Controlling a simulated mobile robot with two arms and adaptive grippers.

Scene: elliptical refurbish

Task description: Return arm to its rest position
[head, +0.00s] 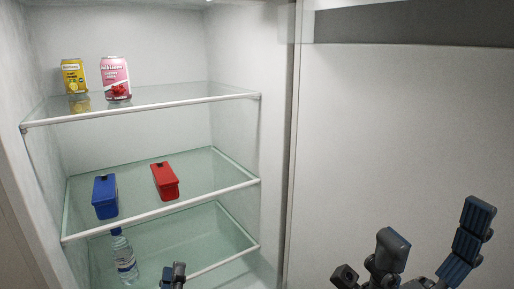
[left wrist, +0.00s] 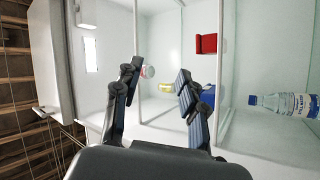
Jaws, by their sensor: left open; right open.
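In the head view only a fingertip of my left gripper (head: 175,276) shows at the bottom edge, in front of the lowest shelf. In the left wrist view my left gripper (left wrist: 158,83) is open, with nothing between its fingertips, and faces the fridge interior. My right gripper (head: 436,238) is at the bottom right of the head view, in front of the plain white panel. Its fingers are spread and empty.
The open fridge holds a yellow can (head: 74,76) and pink can (head: 116,78) on the top glass shelf (head: 190,93). A blue box (head: 105,196) and red box (head: 165,181) sit on the middle shelf. A water bottle (head: 124,257) stands below. The top shelf's right side is clear.

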